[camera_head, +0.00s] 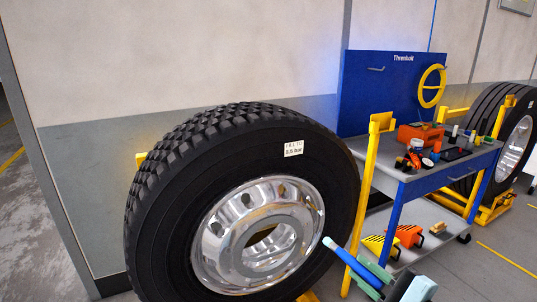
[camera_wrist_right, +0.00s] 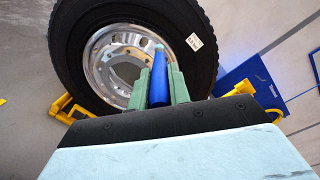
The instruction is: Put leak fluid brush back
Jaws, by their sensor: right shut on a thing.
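The leak fluid brush (camera_head: 345,257) is a blue stick with a pale tip, at the lower middle of the head view. My right gripper (camera_head: 376,277) is shut on it, with the tip pointing up and left. In the right wrist view the brush (camera_wrist_right: 159,86) stands between the two green fingers (camera_wrist_right: 159,92), its tip in front of the wheel's rim. The gripper is in front of the big wheel's lower right side; the gap to the wheel is hard to judge. My left gripper is not in view.
A large truck wheel (camera_head: 140,225) fills the middle, held by a yellow stand (camera_head: 368,180). Right of it is a blue tool trolley (camera_head: 430,182) with several small items on top and orange wedges (camera_head: 409,235) below. A second wheel (camera_head: 515,145) stands far right.

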